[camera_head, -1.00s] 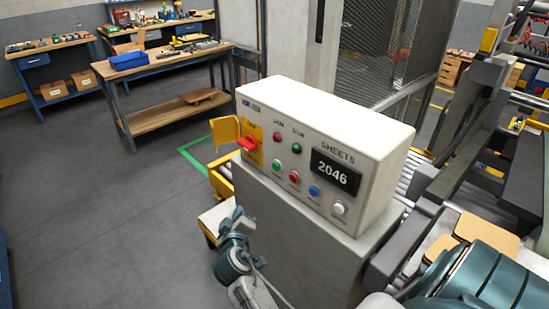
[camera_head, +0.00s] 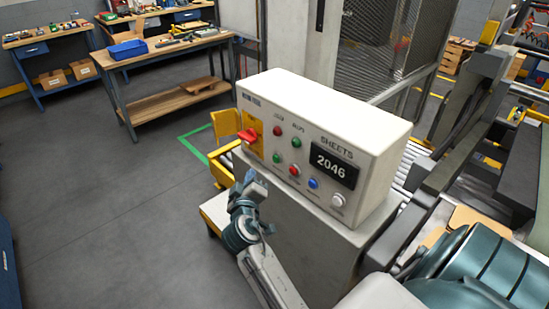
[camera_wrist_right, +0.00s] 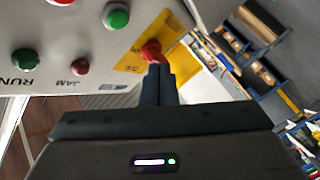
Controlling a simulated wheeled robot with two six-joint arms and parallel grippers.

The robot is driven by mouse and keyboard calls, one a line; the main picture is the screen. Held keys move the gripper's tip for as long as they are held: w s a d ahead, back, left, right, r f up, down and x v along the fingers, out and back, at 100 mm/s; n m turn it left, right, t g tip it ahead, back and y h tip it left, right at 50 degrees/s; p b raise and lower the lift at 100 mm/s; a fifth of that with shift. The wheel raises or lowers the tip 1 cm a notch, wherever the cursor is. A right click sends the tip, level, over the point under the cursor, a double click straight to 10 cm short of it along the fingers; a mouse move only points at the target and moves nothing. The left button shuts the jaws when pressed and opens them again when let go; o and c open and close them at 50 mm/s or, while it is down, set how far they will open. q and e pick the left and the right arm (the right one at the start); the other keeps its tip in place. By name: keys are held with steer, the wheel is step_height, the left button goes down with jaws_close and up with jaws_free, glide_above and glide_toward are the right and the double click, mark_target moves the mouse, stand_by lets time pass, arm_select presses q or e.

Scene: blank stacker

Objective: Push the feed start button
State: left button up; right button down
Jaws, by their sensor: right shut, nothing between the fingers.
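The control panel (camera_head: 318,150) is a pale box facing me. A green button (camera_head: 276,158), the likely feed start button, sits low on its face, left of a red button (camera_head: 294,170); its label is unreadable. In the right wrist view the green button (camera_wrist_right: 116,16) is at the top, beyond and left of the fingertips. My right gripper (camera_head: 252,178) is shut and empty, below and left of the green button in the head view. In the wrist view its fingertips (camera_wrist_right: 157,70) overlap the red switch (camera_wrist_right: 151,50); contact cannot be told. My left gripper is not in view.
The red switch (camera_head: 247,136) is on a yellow plate, with a yellow flap (camera_head: 225,123) beside it. Blue (camera_head: 313,183) and white (camera_head: 338,200) buttons sit to the right. Red (camera_head: 277,131) and green (camera_head: 297,142) lamps are above. Floor at left is clear.

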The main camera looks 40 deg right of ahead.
mark_target(276, 159)
steer(key=d, duration=0.6)
steer(key=shift+w+p, duration=0.2)
steer(key=shift+p, duration=0.1)
steer(key=shift+d, duration=0.1)
stand_by(1.7)
steer(key=shift+d, duration=0.35)
